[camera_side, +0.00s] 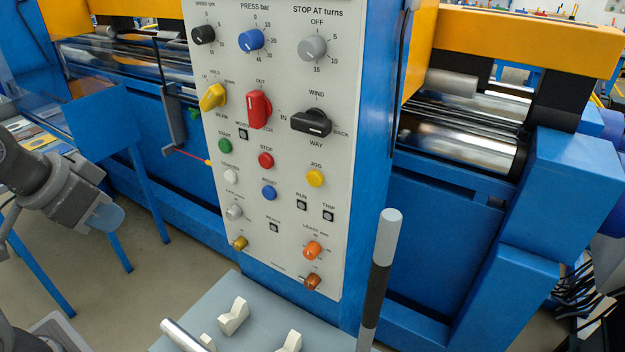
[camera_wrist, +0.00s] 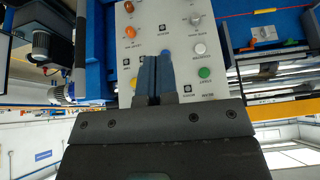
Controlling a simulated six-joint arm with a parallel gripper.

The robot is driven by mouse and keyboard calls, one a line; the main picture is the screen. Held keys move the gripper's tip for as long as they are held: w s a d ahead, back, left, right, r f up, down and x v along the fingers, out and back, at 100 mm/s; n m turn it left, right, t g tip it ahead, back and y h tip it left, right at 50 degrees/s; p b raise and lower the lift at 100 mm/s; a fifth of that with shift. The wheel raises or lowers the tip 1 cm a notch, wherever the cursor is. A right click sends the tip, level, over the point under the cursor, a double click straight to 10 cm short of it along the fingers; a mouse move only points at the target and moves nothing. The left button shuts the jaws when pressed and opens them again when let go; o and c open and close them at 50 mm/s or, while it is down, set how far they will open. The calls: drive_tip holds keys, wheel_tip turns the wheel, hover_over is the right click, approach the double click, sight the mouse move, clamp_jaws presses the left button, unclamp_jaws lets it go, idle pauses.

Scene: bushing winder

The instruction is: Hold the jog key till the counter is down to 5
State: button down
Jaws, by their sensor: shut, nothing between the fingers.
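The jog key is a round yellow button (camera_side: 315,178) labelled JOG on the right of the grey control panel (camera_side: 331,240). It does not look covered by anything in the side view. In the wrist view a yellow button (camera_wrist: 134,82) shows just left of my fingers. My gripper (camera_wrist: 157,58) is shut and empty, its dark blue fingers pointing at the panel and hiding part of it. I cannot tell whether the fingertips touch the panel. The side view shows part of my arm at the left, but no clear fingertips. No counter reading can be seen in either view.
Near the jog key are the red STOP button (camera_side: 266,160), the blue button (camera_side: 269,192) and the black WIND switch (camera_side: 311,123). A green START button (camera_side: 225,146) is at left. An upright grey-and-black lever (camera_side: 380,275) stands in front of the panel's lower right.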

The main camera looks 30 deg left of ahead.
sight(314, 179)
drive_tip(key=w+d+f+m+t+h, duration=0.1)
drive_tip(key=w+d+f+m, duration=0.2)
drive_tip(key=w+d+m, duration=0.4)
drive_tip(key=w+d+f+m+t, duration=0.2)
drive_tip(key=w+d+f+m, duration=0.2)
drive_tip(key=m, duration=1.5)
drive_tip(key=w+d, duration=0.3)
drive_tip(key=w, duration=0.4)
drive_tip(key=shift+d+f+h, duration=0.25)
drive_tip(key=shift+d+h, duration=0.1)
drive_tip(key=shift+h, duration=0.05)
drive_tip(key=shift+w, duration=0.1)
drive_tip(key=w, duration=0.8)
drive_tip(key=shift+w, duration=0.4)
drive_tip(key=shift+w, duration=0.4)
